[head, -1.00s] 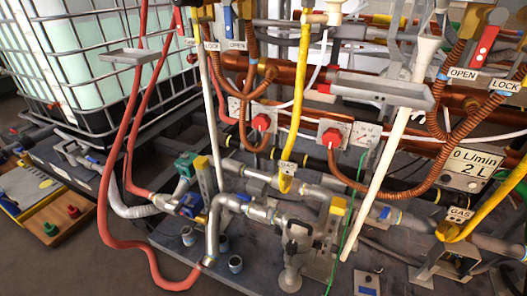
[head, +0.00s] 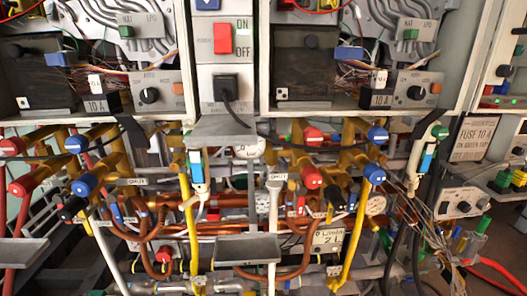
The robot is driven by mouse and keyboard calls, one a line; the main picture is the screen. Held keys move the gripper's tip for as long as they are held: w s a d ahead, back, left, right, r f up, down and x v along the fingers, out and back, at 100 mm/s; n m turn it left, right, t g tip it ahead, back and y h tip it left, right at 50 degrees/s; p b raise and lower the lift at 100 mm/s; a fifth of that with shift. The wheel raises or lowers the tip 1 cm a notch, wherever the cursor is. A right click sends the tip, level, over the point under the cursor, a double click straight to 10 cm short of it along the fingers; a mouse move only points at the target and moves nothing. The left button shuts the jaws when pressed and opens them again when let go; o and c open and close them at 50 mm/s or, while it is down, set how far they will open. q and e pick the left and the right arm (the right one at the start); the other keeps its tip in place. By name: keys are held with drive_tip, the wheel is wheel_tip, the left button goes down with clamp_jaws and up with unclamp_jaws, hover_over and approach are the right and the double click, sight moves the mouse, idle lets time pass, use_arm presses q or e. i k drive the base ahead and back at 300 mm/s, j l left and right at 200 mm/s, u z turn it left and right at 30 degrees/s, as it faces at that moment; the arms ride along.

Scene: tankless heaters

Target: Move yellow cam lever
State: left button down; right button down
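I cannot single out a yellow cam lever in the head view. Yellow vertical pipes show at the left (head: 190,225) and at the right (head: 353,235), below the heater cabinets. Short yellow valve pieces (head: 110,148) stick out among red and blue round knobs under the cabinets. Any small lever among the crowded pipes is too small or hidden to tell. Neither of my grippers is in view.
Two open heater cabinets (head: 262,75) fill the top. Between them is a red ON/OFF switch (head: 222,38). Red knobs (head: 312,177), blue knobs (head: 374,174) and a grey shelf (head: 248,250) jut out in front of copper pipes. Loose wires hang at the right.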

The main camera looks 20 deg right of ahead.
sight(463, 245)
drive_tip(key=l+z, duration=0.1)
drive_tip(key=z, duration=2.3)
